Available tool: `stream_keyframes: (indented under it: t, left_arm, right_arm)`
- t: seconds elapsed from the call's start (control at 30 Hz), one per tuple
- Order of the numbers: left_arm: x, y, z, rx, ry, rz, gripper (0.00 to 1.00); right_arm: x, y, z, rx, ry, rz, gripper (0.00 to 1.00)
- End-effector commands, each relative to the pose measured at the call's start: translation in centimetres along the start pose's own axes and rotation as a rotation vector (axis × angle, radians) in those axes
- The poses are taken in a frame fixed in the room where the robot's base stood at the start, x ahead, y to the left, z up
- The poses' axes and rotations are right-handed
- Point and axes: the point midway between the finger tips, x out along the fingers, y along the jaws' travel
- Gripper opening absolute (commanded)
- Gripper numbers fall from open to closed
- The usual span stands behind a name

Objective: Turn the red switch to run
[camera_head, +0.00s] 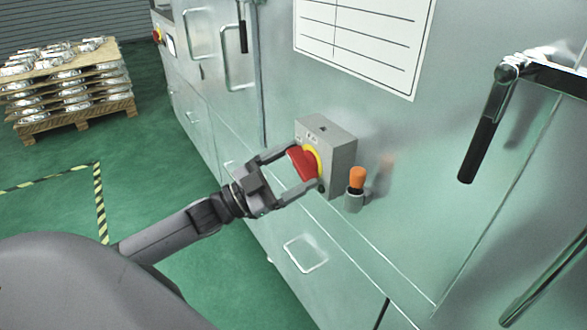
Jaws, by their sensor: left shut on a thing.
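The red switch (303,164) is a red rotary handle on a yellow round plate (318,161), set in a grey box (341,160) on the machine front. My left gripper (302,168) comes in from the left, with one finger above and one below the red handle, and is shut on it. The handle looks tilted. The small marks on the box above the switch are too small to read. My right gripper is not in view.
An orange-topped knob (357,178) stands just right of the box. A black lever handle (480,150) sticks out at the right. A white chart (365,38) is above. A pallet of castings (75,119) stands far left on the green floor.

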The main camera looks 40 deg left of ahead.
Motion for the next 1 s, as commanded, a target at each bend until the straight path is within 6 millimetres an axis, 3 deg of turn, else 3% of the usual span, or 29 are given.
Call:
stream_keyframes:
  t: [1.0]
  left_arm:
    - [0.2,-0.4,-0.5,0.852,-0.001,0.355,0.5]
  right_arm:
    - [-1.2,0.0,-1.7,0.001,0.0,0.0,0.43]
